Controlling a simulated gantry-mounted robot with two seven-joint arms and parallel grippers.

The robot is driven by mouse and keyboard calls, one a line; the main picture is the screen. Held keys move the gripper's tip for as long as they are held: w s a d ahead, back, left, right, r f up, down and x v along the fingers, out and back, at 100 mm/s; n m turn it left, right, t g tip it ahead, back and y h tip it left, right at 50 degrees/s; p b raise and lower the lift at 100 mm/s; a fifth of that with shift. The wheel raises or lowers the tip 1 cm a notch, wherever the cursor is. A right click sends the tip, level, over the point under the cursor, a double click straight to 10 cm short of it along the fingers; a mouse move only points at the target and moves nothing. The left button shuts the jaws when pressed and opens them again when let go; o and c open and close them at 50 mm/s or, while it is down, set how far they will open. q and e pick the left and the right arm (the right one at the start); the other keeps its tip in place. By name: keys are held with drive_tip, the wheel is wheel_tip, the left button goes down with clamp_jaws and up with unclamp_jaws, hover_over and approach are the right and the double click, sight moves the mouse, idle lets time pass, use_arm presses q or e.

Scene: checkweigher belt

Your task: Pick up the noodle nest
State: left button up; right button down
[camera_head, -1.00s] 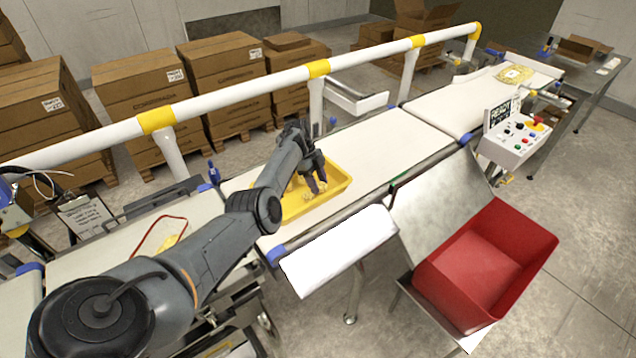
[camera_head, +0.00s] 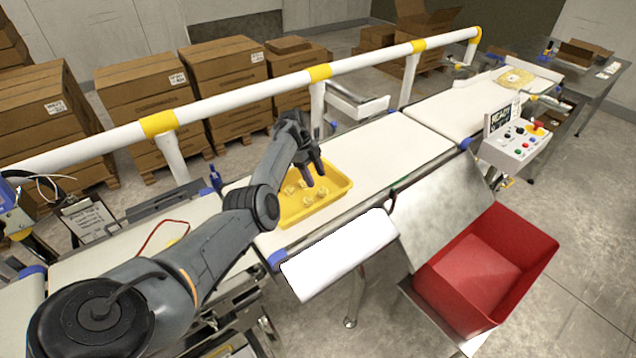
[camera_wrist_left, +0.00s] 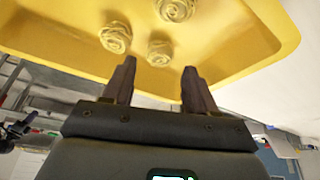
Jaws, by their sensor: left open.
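Several pale yellow noodle nests lie in a shallow yellow tray (camera_head: 338,192) on the white belt. One nest (camera_head: 308,201) shows just below my left gripper (camera_head: 316,178) in the head view. My left gripper is open and empty, with its fingers above the tray. In the left wrist view, three nests show past my fingertips (camera_wrist_left: 159,68): one at left (camera_wrist_left: 115,38), one in the middle (camera_wrist_left: 160,53) and one at the upper edge (camera_wrist_left: 175,8). None is between the fingers. My right gripper is out of view.
A white guard rail with yellow bands (camera_head: 240,92) runs behind the belt. A red bin (camera_head: 500,265) and a metal chute (camera_head: 437,205) stand in front. A control box (camera_head: 514,145) is at right. The belt (camera_head: 385,145) right of the tray is clear.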

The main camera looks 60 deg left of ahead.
use_arm(q)
drive_tip(key=s+a+r+n+y, duration=0.3)
drive_tip(key=a+r+y, duration=0.1)
drive_tip(key=r, duration=0.2)
drive_tip(key=d+n+t+y, duration=0.2)
drive_tip(key=d+y, duration=0.3)
drive_tip(key=d, duration=1.2)
drive_tip(key=s+d+f+n+h, duration=0.1)
drive_tip(key=s+d+f, duration=0.3)
drive_tip(key=d, duration=0.4)
drive_tip(key=s+d+f+n+h, duration=0.1)
drive_tip(key=s+d+f, duration=0.3)
drive_tip(key=d, duration=0.5)
drive_tip(key=s+d+f+n+h, duration=0.1)
drive_tip(key=s+d+f, duration=0.3)
drive_tip(key=s+d, duration=0.3)
drive_tip(key=shift+s+d+f+h, duration=0.15)
drive_tip(key=shift+s+d+h, duration=0.2)
drive_tip(key=shift+d, duration=0.75)
drive_tip(key=s+d+n, duration=0.1)
drive_tip(key=s+d, duration=0.1)
drive_tip(key=s+d+n+h, duration=0.1)
drive_tip(key=s+d, duration=0.2)
drive_tip(key=shift+s+d, duration=0.15)
drive_tip(key=shift+d, duration=0.15)
drive_tip(key=shift+c, duration=0.3)
drive_tip(key=shift+s+d+h, duration=0.25)
drive_tip(key=shift+s+d, duration=0.05)
